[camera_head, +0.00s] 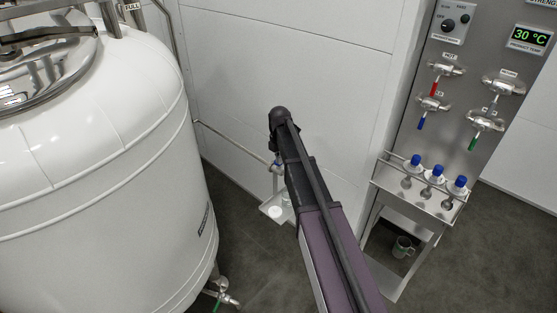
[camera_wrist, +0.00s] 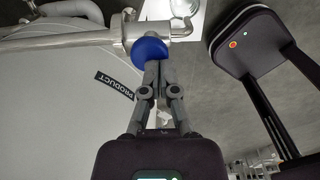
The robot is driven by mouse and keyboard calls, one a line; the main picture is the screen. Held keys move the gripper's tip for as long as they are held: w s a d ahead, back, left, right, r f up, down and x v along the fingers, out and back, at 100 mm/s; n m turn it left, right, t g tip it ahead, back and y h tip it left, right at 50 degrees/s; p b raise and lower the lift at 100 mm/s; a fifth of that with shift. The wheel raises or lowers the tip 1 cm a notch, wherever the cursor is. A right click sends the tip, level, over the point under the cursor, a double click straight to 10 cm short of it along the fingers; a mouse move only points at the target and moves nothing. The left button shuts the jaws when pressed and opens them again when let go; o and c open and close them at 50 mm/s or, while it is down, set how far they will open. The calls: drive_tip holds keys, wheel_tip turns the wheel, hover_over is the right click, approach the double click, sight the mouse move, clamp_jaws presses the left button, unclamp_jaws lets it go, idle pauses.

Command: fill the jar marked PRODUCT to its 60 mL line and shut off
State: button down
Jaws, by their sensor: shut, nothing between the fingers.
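In the wrist view my gripper (camera_wrist: 157,66) is shut and empty. Its fingertips are at the blue knob (camera_wrist: 150,50) of a steel valve (camera_wrist: 160,29); I cannot tell whether they touch it. In the head view a small tray (camera_head: 266,209) with a jar (camera_head: 286,199) stands low by the wall, partly behind my arm.
A large white tank (camera_head: 100,170) fills the left, with a green-handled valve (camera_head: 222,297) low on it. A mug (camera_head: 403,247) stands below. Open floor lies between.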

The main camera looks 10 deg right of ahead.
drive_tip(key=shift+f+b, duration=0.9)
drive_tip(key=shift+f, duration=0.05)
drive_tip(key=shift+s+f, duration=0.1)
drive_tip(key=shift+s, duration=0.25)
drive_tip(key=shift+s+b, duration=0.1)
drive_tip(key=shift+b, duration=0.2)
drive_tip(key=shift+f, duration=0.2)
drive_tip(key=shift+w+r, duration=0.1)
drive_tip(key=shift+w, duration=0.3)
idle(5.8)
